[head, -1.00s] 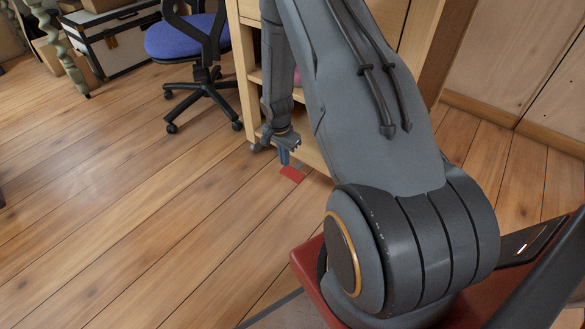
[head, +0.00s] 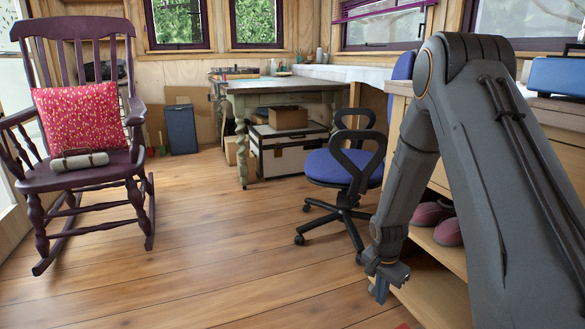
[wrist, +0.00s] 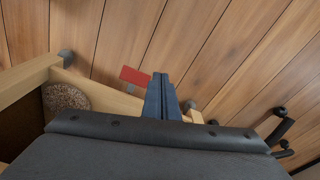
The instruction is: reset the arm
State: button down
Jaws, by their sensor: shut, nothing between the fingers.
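My gripper (head: 382,290) hangs at the end of my folded arm, low beside the wooden shelf unit (head: 455,268) on the right of the head view. Its fingers point down towards the floor. In the wrist view the blue fingers of my gripper (wrist: 162,92) lie together, shut with nothing between them. A small red flat piece (wrist: 134,76) shows beyond the fingertips, apart from them, over the floor.
A blue office chair (head: 340,168) stands just left of my arm. A purple rocking chair (head: 85,170) with a red cushion is at the far left. A table (head: 285,84) stands at the back. Pink-purple shoes (head: 447,232) sit on the shelf. Open wooden floor (head: 215,260) lies between.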

jog(key=s+a+r+n+y, duration=0.1)
jog(key=s+a+r+n, duration=0.35)
jog(key=a+r, duration=0.5)
jog(key=s+a+r+n, duration=0.4)
jog(key=s+a+r, duration=0.2)
jog(key=a+r, duration=0.4)
jog(key=s+a+r+n+y, duration=0.1)
jog(key=s+a+r+n, duration=0.2)
jog(key=s, duration=0.4)
jog(key=s+a+r+n, duration=0.2)
jog(key=s+a, duration=0.1)
jog(key=s, duration=0.4)
jog(key=s+a+r+n+y, duration=0.1)
jog(key=s+a+r+n, duration=0.25)
jog(key=s, duration=0.35)
jog(key=d+r+m+h+p, duration=0.1)
jog(key=d+r+m+p, duration=0.2)
jog(key=d+r+p, duration=0.7)
jog(key=s+d+r+m+h+p, duration=0.1)
jog(key=d+r+m+p, duration=0.2)
jog(key=d+r+p, duration=0.7)
notch_tip(320, 180, up, 6)
jog(key=p, duration=1.3)
jog(key=shift+d+m+g, duration=0.3)
